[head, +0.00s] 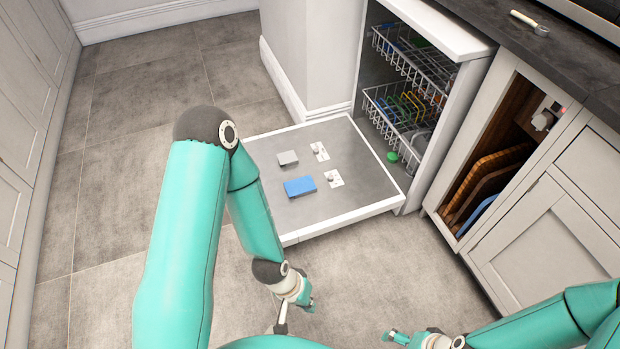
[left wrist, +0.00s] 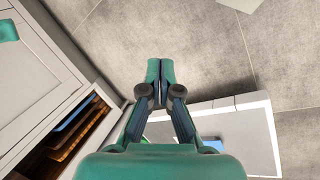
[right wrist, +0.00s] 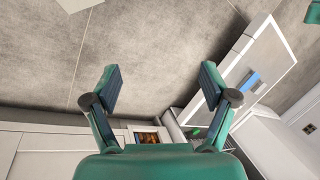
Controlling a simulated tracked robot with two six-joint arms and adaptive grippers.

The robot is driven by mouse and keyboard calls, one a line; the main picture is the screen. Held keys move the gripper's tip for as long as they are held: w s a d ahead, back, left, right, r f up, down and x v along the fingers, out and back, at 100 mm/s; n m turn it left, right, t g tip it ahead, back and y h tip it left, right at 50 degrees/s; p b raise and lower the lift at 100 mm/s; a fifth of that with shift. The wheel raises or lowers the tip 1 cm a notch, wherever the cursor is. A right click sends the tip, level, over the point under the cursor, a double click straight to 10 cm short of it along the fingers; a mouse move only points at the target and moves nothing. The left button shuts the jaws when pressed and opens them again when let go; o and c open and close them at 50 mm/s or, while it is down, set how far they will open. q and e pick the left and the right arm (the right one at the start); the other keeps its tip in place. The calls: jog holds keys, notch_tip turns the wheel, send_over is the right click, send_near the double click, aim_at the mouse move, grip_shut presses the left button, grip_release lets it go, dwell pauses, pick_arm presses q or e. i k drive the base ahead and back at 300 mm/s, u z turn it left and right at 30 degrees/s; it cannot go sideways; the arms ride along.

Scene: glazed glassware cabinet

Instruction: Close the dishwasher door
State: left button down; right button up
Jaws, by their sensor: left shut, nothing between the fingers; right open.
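The dishwasher door (head: 350,144) lies folded down, open and about level above the floor. Its inner face carries a blue block (head: 299,187), a small grey block (head: 288,158) and white fittings. The dishwasher (head: 398,105) holds two white wire racks inside its opening. My left gripper (head: 308,302) is shut and empty, in front of the door's near edge and apart from it; its closed fingers show in the left wrist view (left wrist: 160,70). My right gripper (head: 388,337) is open and empty, low at the bottom right; its spread fingers show in the right wrist view (right wrist: 158,90).
An open cabinet niche (head: 490,185) with upright boards stands right of the dishwasher, beside a closed white cupboard (head: 545,225). A dark countertop (head: 540,55) runs above. White cabinets (head: 28,110) line the left. Grey tiled floor (head: 370,275) is clear before the door.

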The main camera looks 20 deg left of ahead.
aim_at(362, 187)
jog(key=u, duration=1.65)
jog(key=i, duration=0.15)
jog(key=z, duration=3.3)
jog(key=k, duration=1.35)
jog(key=u, duration=4.4)
jog(key=k, duration=0.1)
jog(key=z, duration=2.8)
jog(key=i, duration=1)
jog(key=z, duration=0.05)
